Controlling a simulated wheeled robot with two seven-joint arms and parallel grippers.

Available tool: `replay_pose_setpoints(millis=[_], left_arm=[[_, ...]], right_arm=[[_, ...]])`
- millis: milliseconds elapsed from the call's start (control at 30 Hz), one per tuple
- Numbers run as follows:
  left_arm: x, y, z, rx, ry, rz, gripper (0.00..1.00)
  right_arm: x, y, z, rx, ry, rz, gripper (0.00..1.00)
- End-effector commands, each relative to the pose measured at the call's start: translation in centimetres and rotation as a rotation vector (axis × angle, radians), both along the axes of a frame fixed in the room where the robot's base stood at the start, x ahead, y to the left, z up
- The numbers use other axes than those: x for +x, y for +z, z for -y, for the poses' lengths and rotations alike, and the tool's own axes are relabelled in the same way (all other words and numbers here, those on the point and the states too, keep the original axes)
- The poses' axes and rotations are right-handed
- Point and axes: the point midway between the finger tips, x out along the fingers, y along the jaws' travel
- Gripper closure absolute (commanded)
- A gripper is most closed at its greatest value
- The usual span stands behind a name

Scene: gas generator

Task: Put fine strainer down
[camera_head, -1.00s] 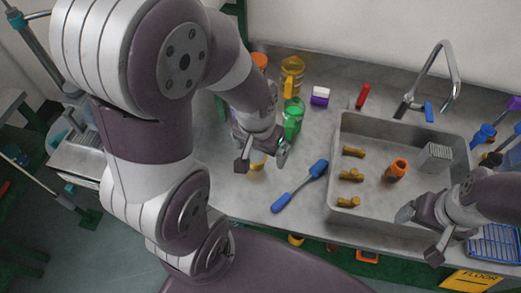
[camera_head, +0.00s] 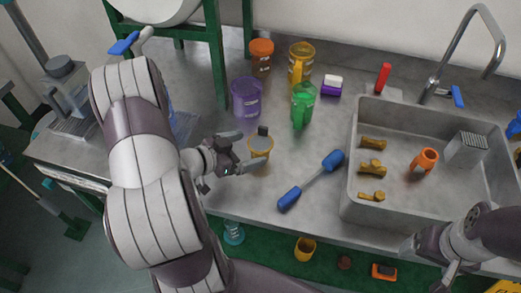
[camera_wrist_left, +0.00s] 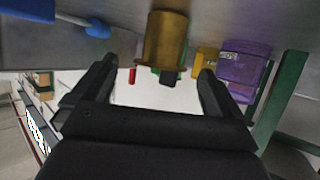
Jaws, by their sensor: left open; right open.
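A small brass-yellow cup (camera_head: 260,147), which may be the fine strainer, stands on the steel counter. In the left wrist view the brass cup (camera_wrist_left: 165,40) shows ahead, centred between the fingers. My left gripper (camera_head: 246,151) is open, just left of the cup, its fingertips reaching toward the cup's sides. I cannot tell whether they touch it. My right gripper (camera_head: 428,262) is open and empty at the front edge of the sink.
A blue-handled tool (camera_head: 312,180) lies to the right, before the sink (camera_head: 385,213). A green frame (camera_head: 214,55) stands at the back left.

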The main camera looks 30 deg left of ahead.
Motion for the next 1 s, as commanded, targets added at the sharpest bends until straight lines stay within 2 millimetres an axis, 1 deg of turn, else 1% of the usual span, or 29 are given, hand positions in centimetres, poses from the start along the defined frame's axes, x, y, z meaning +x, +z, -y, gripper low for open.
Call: replay_pose_setpoints(millis=[167, 200, 267, 367, 533, 567, 600, 667, 700, 767, 800, 1000], left_arm=[[3.0, -0.5, 1.3, 0.000, -0.006, 0.001, 0.00], [3.6, -0.8, 1.5, 0.001, -0.004, -0.001, 0.00], [4.2, -1.1, 1.8, 0.001, -0.002, -0.001, 0.00], [4.7, -1.3, 2.0, 0.000, -0.001, -0.001, 0.00], [4.7, -1.3, 2.0, 0.001, 0.001, -0.001, 0.00], [4.7, -1.3, 2.0, 0.001, 0.001, -0.001, 0.10], [4.7, -1.3, 2.0, 0.001, 0.001, -0.001, 0.23], [4.7, -1.3, 2.0, 0.001, 0.001, -0.001, 0.42], [4.7, -1.3, 2.0, 0.001, 0.001, -0.001, 0.55], [4.7, -1.3, 2.0, 0.001, 0.001, -0.001, 0.57], [4.7, -1.2, 2.0, 0.002, 0.001, 0.000, 0.62], [4.7, -1.1, 2.0, 0.002, 0.001, 0.000, 0.62]], right_arm=[[0.0, -0.2, 0.0, 0.000, 0.000, 0.000, 0.11], [0.0, -0.3, 0.0, 0.000, 0.000, 0.000, 0.11], [0.0, -0.4, 0.0, 0.000, 0.000, 0.000, 0.11], [0.0, -0.4, 0.0, 0.000, 0.000, 0.000, 0.11], [0.0, -0.4, 0.0, 0.000, 0.000, 0.000, 0.11], [0.0, -0.4, 0.0, 0.000, 0.000, 0.000, 0.11], [0.0, -0.4, 0.0, 0.000, 0.000, 0.000, 0.11], [0.0, -0.4, 0.0, 0.000, 0.000, 0.000, 0.11], [0.0, -0.4, 0.0, 0.000, 0.000, 0.000, 0.11], [0.0, -0.4, 0.0, 0.000, 0.000, 0.000, 0.11], [0.0, -0.4, 0.0, 0.000, 0.000, 0.000, 0.11], [0.0, -0.3, 0.0, 0.000, 0.000, 0.000, 0.11]])
